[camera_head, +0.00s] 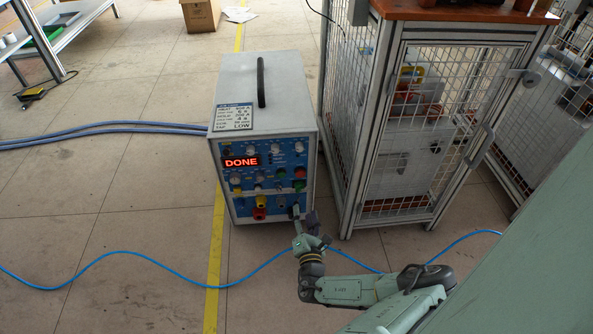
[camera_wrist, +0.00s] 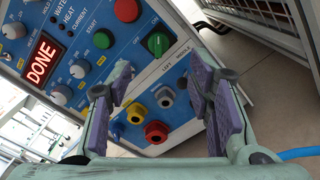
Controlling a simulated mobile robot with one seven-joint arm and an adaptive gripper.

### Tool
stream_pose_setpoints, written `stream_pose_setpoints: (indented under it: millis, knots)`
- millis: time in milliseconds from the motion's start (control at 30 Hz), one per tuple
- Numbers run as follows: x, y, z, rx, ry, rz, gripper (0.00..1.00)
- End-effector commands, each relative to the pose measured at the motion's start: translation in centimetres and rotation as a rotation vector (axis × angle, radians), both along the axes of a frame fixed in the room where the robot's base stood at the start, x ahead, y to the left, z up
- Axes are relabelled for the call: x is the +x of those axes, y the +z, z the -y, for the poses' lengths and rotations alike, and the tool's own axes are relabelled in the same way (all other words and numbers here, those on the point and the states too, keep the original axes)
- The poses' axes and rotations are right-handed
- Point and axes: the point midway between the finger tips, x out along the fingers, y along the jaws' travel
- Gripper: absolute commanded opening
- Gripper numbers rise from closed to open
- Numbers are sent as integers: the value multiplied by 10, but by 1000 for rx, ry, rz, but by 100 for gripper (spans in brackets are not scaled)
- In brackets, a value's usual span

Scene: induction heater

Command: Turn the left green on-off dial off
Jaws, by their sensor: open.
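The green on-off dial (camera_wrist: 158,43) is on the blue front panel of the heater, with ON and OFF lettering beside it in the wrist view. It also shows as a small green spot in the head view (camera_head: 299,185). My gripper (camera_wrist: 162,95) is open and empty, with purple pads on both fingers. The dial appears between and beyond the fingertips, uncovered; I cannot tell the exact gap. In the head view my gripper (camera_head: 304,219) is low in front of the panel's right side. The display (camera_head: 241,161) reads DONE.
A red button (camera_wrist: 126,10) and a green START button (camera_wrist: 104,39) are close to the dial. Yellow, grey and red connectors (camera_wrist: 156,131) stick out below. A mesh cage (camera_head: 400,130) stands right of the heater. A blue cable (camera_head: 130,254) crosses the floor.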

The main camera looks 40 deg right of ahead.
Motion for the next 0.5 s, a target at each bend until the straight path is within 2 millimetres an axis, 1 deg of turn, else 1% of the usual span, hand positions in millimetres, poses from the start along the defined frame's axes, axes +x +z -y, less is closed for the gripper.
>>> stream_pose_setpoints:
  millis: [100, 300, 500]
  knots:
    - [18, 1, 7, -4, 7, 1, 47]
    - [51, -1, 29, -2, 2, 3, 47]
    - [76, 0, 44, 0, 2, 2, 47]
